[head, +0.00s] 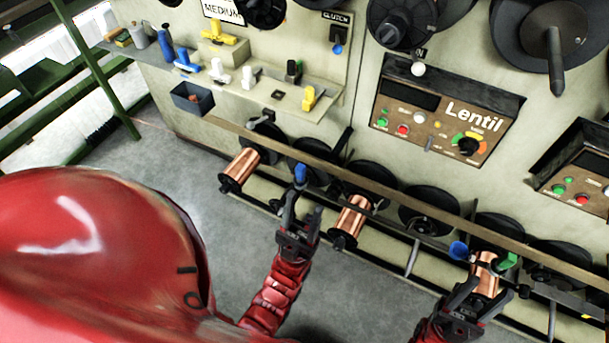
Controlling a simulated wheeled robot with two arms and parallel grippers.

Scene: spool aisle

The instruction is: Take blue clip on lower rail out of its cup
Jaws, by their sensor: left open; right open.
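A small blue clip (301,174) shows at the lower rail (392,196), just above my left gripper's fingertips. Its cup is not clearly visible. My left gripper (304,203) is open, with its fingers pointing up toward this clip; I cannot tell whether they touch it. A second blue piece (459,250), rounded, is further right along the rail; I cannot tell whether it is a clip or a cup. My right gripper (490,291) is open at the lower right, in front of a copper spool (485,268) and below a green clip (508,262).
More copper spools (239,170) and dark discs (374,181) line the lower machine front. A shelf (262,91) above holds yellow, white and dark clips. A small grey bin (192,99) hangs at its left. Grey floor (205,160) is open at left.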

